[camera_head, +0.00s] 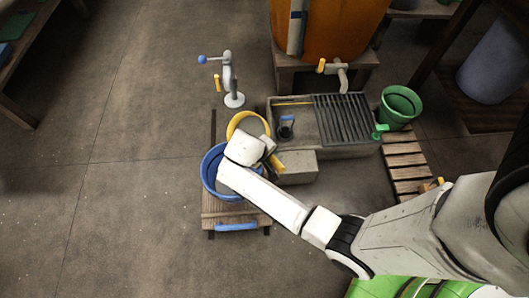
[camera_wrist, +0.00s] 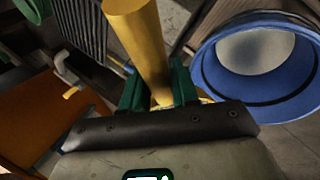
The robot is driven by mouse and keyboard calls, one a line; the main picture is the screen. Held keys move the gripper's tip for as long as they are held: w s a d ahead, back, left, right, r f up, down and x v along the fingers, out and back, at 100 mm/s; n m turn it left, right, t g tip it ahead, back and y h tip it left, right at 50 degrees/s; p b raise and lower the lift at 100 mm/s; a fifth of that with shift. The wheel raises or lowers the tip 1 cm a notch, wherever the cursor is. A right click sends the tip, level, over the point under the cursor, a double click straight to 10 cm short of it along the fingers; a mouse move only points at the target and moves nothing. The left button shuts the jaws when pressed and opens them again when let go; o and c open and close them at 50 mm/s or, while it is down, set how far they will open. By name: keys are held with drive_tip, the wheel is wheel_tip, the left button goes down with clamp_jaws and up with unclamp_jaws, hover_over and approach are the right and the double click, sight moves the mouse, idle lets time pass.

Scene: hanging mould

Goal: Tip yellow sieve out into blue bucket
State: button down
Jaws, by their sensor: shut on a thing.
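The yellow sieve (camera_head: 235,122) shows in the head view as a yellow ring just behind the blue bucket, partly hidden by my wrist. My gripper (camera_wrist: 155,88) is shut on its yellow handle (camera_wrist: 138,40), which stands between the green fingers in the wrist view. The handle's end also shows in the head view (camera_head: 277,164). I cannot see what is in the sieve. The blue bucket (camera_head: 207,178) stands upright below and left of my wrist, partly covered by my arm. In the wrist view the bucket (camera_wrist: 290,103) is at the right, with a pale round area inside.
The bucket stands on a wooden trolley (camera_head: 212,218) with a blue handle. Behind is a stone trough (camera_head: 350,130) with a grate and a small dark cup (camera_head: 286,132). A green bucket (camera_head: 400,108) is at right, a post with a blue knob (camera_head: 228,75) at back.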

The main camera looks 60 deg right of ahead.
wheel_tip(320, 180, down, 4)
drive_tip(key=d+t+y, duration=0.1)
drive_tip(key=d+y, duration=0.1)
drive_tip(key=y, duration=0.5)
drive_tip(key=shift+y, duration=0.3)
drive_tip(key=shift+s+r+p, duration=0.2)
drive_tip(key=shift+r+p, duration=2.4)
drive_tip(key=shift+p, duration=0.6)
